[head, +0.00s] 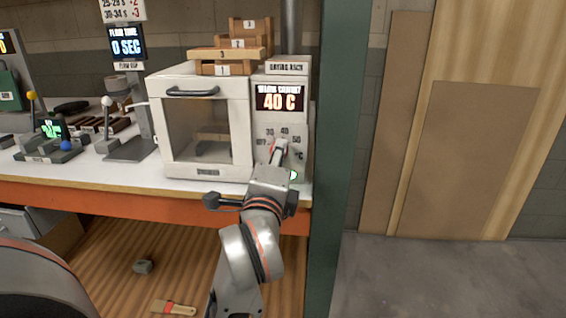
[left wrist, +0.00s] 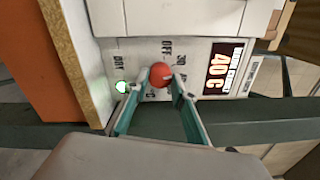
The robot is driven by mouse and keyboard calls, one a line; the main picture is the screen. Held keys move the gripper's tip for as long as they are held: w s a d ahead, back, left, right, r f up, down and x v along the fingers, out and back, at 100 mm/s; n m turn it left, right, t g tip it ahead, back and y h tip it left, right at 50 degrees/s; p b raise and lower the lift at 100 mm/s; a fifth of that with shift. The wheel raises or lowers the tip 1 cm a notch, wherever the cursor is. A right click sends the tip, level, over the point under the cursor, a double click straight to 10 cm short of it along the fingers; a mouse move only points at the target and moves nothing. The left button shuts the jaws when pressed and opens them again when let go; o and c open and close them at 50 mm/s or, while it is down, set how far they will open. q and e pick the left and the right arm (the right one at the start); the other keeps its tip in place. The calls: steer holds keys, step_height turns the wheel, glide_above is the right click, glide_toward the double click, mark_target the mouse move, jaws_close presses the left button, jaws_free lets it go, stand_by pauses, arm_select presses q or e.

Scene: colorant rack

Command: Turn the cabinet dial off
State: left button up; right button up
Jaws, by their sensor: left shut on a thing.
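The cabinet dial (left wrist: 161,73) is a round red knob on the white control panel (head: 299,135). In the left wrist view, the marks OFF, 30 and others lie around it. My left gripper (head: 278,150) reaches the panel from below in the head view and mostly hides the dial there. In the left wrist view, the fingers of my left gripper (left wrist: 159,81) are shut on the knob from both sides. The display (head: 279,98) above the dial reads 40 C. I cannot tell exactly which mark the dial points to. My right gripper is not in view.
The white drying cabinet (head: 250,130) with a clear door stands left of the panel, wooden racks (head: 225,54) on top. A green-lit button (left wrist: 121,87) marked DRY is near the dial. A green post (head: 339,150) rises just right of the bench.

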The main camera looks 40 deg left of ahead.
arm_select(q)
steer(key=n, duration=0.5)
steer(key=shift+n, duration=0.4)
steer(key=n, duration=0.4)
steer(key=shift+n, duration=0.4)
steer(key=o, duration=1.1)
steer(key=shift+r, duration=0.1)
